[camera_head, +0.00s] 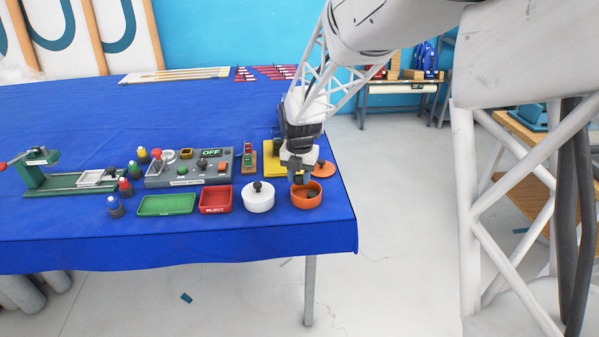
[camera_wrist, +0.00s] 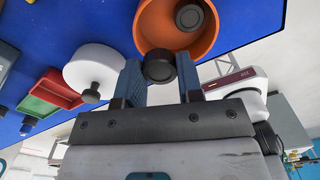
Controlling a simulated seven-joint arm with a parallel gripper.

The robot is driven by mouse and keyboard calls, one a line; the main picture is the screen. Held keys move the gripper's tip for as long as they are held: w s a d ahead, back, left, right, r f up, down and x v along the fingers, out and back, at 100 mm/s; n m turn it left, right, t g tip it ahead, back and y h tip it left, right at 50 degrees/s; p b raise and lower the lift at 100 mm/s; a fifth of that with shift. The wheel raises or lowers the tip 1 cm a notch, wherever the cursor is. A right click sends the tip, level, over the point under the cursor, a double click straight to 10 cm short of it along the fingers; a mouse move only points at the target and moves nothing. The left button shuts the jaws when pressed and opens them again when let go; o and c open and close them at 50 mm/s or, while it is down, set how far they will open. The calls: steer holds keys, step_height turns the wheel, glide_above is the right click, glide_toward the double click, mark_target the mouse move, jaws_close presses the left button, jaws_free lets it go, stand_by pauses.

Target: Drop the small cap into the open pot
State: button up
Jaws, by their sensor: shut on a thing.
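The open orange pot (camera_head: 306,203) stands near the table's front right corner; it also shows in the wrist view (camera_wrist: 146,22). Inside it lies a dark round cap-like piece (camera_wrist: 189,17). My gripper (camera_head: 299,181) points down over the back left part of the pot. In the wrist view my gripper (camera_wrist: 159,76) is shut on a small black cap (camera_wrist: 159,66), held between the two blue-grey fingers. The held cap overlaps the pot's rim in that view; its height above the rim is hard to tell. In the head view I cannot make out the held cap.
A white lidded pot (camera_head: 258,199) stands just left of the orange pot. A red tray (camera_head: 215,199) and a green tray (camera_head: 166,205) lie farther left. An orange lid (camera_head: 324,169) lies behind the pot, beside a yellow block (camera_head: 273,170). The table's right edge is close.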

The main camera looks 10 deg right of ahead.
steer(key=shift+f, duration=1.35)
stand_by(0.3)
stand_by(0.6)
steer(key=o, duration=1.5)
steer(key=shift+c, duration=0.2)
steer(key=shift+r, duration=0.15)
steer(key=shift+r, duration=3.3)
